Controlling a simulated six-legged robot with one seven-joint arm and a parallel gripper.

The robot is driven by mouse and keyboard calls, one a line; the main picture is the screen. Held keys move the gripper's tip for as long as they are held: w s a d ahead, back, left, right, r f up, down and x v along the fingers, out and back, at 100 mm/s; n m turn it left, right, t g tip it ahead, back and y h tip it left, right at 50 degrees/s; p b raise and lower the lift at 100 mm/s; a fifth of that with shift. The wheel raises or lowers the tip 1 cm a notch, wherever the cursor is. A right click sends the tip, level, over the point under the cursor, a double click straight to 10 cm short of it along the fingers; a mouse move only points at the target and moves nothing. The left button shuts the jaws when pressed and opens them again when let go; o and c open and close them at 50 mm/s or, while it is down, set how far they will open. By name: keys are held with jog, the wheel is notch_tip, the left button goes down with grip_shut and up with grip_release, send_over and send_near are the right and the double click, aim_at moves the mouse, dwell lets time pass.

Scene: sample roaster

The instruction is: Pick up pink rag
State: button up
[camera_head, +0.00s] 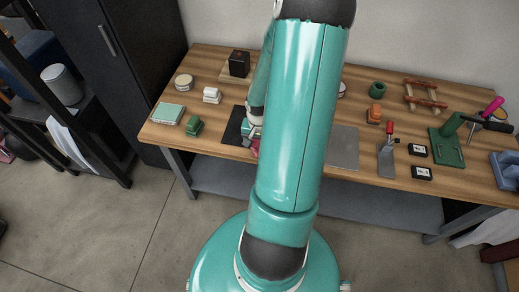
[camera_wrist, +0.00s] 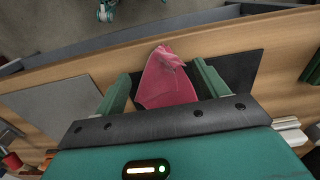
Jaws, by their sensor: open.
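The pink rag (camera_wrist: 166,82) lies crumpled at the dark mat, close to the table's front edge, in the wrist view. My gripper (camera_wrist: 160,78) is open, with one green finger on each side of the rag. I cannot tell whether either finger touches it. In the head view my arm hides most of the rag; a small pink patch of it (camera_head: 255,148) shows beside my gripper (camera_head: 252,133), at the dark mat (camera_head: 234,126).
The wooden table (camera_head: 216,137) holds a grey plate (camera_head: 343,147) right of my arm. A green block (camera_head: 194,126), a white stack (camera_head: 211,95) and a teal book (camera_head: 168,114) stand to the left. A dark cabinet (camera_head: 140,50) stands beyond the table's left end.

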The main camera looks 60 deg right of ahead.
jog(key=shift+f, duration=0.5)
jog(key=shift+f, duration=0.15)
jog(key=shift+f, duration=0.95)
grip_shut()
notch_tip(320, 180, up, 12)
dwell(0.6)
jog(key=shift+r, duration=0.15)
notch_tip(320, 180, up, 9)
